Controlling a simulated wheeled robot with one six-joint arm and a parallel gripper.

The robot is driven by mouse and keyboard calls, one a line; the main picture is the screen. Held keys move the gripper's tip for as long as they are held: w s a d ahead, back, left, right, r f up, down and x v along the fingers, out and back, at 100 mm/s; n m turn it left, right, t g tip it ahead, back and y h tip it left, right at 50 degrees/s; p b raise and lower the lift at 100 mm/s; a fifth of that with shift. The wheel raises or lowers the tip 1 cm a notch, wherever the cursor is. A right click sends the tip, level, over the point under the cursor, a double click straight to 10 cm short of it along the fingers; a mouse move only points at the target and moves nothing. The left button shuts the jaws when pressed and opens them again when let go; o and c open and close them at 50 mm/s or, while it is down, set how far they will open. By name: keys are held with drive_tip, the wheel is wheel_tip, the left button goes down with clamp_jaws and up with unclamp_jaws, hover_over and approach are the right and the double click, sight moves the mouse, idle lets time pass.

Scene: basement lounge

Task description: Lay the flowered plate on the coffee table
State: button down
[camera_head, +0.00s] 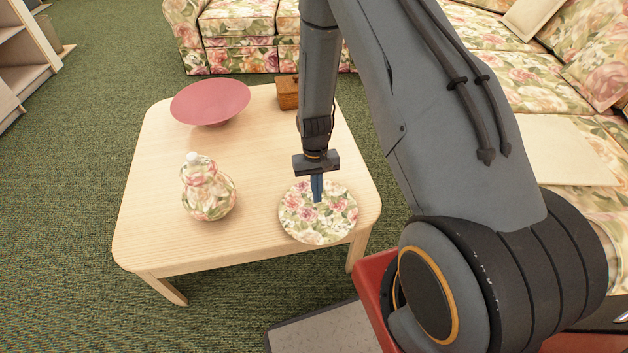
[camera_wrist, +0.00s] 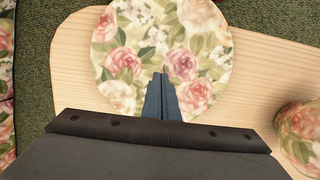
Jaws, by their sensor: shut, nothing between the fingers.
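The flowered plate (camera_head: 301,220) lies flat on the light wooden coffee table (camera_head: 160,243), near its front right corner. Its front edge comes close to the table's edge. My gripper (camera_head: 317,198) points down over the plate, its fingers shut with nothing between them. In the wrist view the shut fingers (camera_wrist: 162,90) show in front of the plate (camera_wrist: 135,55), and the table (camera_wrist: 262,85) shows around it. I cannot tell whether the fingertips touch the plate.
A flowered lidded jar (camera_head: 208,195) stands left of the plate. A pink-red bowl (camera_head: 210,100) and a small brown wooden box (camera_head: 288,93) are at the table's back. Flowered sofas (camera_head: 238,22) stand behind and to the right. The table's middle is clear.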

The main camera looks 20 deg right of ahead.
drive_tip(key=shift+s+f, duration=0.15)
drive_tip(key=shift+f, duration=0.65)
drive_tip(key=shift+f, duration=0.1)
drive_tip(key=w+b, duration=0.1)
drive_tip(key=w, duration=0.1)
drive_tip(key=w+b, duration=0.1)
drive_tip(key=w, duration=0.1)
drive_tip(key=w+b, duration=0.1)
drive_tip(key=w, duration=0.1)
drive_tip(key=shift+w+d+f, duration=0.1)
drive_tip(key=shift+w+d, duration=0.15)
drive_tip(key=shift+d, duration=0.1)
drive_tip(key=shift+w, duration=0.1)
drive_tip(key=shift+r, duration=0.2)
